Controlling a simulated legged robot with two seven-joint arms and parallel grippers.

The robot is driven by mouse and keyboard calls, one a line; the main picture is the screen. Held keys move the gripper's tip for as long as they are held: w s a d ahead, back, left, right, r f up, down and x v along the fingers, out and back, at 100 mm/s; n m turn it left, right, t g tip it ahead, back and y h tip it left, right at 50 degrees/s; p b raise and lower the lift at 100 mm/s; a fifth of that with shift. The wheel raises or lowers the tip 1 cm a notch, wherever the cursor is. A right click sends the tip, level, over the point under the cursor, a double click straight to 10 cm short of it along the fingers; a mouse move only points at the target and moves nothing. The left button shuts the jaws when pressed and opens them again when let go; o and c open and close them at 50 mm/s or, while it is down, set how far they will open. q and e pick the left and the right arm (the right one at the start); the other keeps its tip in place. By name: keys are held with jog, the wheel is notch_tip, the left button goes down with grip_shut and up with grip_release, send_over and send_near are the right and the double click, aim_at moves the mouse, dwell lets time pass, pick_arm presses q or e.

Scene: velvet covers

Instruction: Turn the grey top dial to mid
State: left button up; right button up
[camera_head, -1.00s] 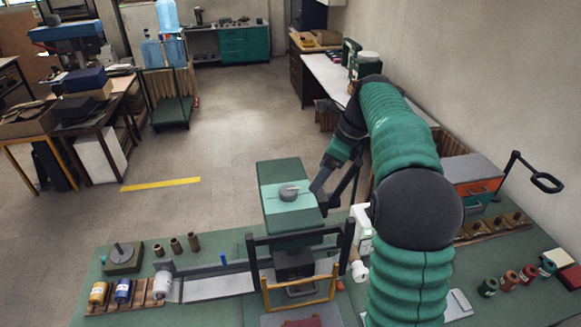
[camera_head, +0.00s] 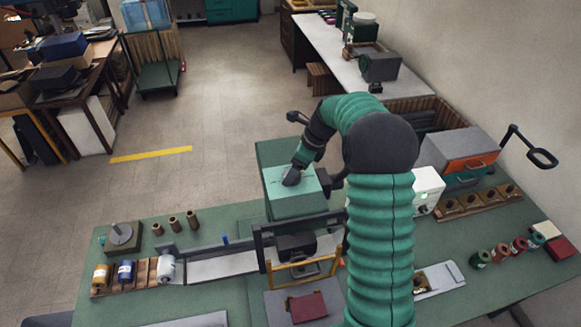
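The machine's box has a light green top face (camera_head: 280,188) in the middle of the view, where the grey dial showed earlier. My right gripper (camera_head: 292,177) reaches down onto this face from above and behind, its dark end over the dial's spot. The dial is covered by the gripper or merges with it, so its setting cannot be read. Whether the fingers are closed on the dial cannot be told. My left gripper is not in view.
A dark frame (camera_head: 258,248) and a yellow handle (camera_head: 303,275) stand in front of the box. Spools (camera_head: 123,272) lie on a rack at left. A white box (camera_head: 428,186) and an orange-fronted cabinet (camera_head: 468,160) stand at right.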

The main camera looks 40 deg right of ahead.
jog(key=f, duration=0.1)
jog(key=w+f, duration=0.1)
jog(key=shift+w+d+f+p, duration=0.25)
jog(key=shift+w+f+p, duration=0.05)
jog(key=shift+w+f, duration=0.1)
jog(key=shift+d+f, duration=0.25)
jog(key=shift+s+d, duration=0.2)
jog(key=shift+s, duration=0.05)
jog(key=shift+s+d, duration=0.1)
jog(key=shift+s, duration=0.15)
jog(key=shift+s+r, duration=0.1)
jog(key=shift+s, duration=0.05)
jog(key=shift+c, duration=0.4)
jog(key=shift+a+r, duration=0.1)
jog(key=shift+a, duration=0.15)
jog(key=shift+c, duration=1.1)
jog(key=shift+a, duration=0.25)
jog(key=shift+c, duration=1.2)
jog(key=shift+w+a, duration=0.15)
jog(key=shift+w, duration=0.15)
jog(key=c, duration=0.5)
jog(key=shift+c, duration=1)
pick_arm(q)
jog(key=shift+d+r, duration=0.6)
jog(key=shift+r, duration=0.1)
pick_arm(e)
jog(key=shift+s+d, duration=0.1)
jog(key=shift+d, duration=0.1)
jog(key=shift+c, duration=0.6)
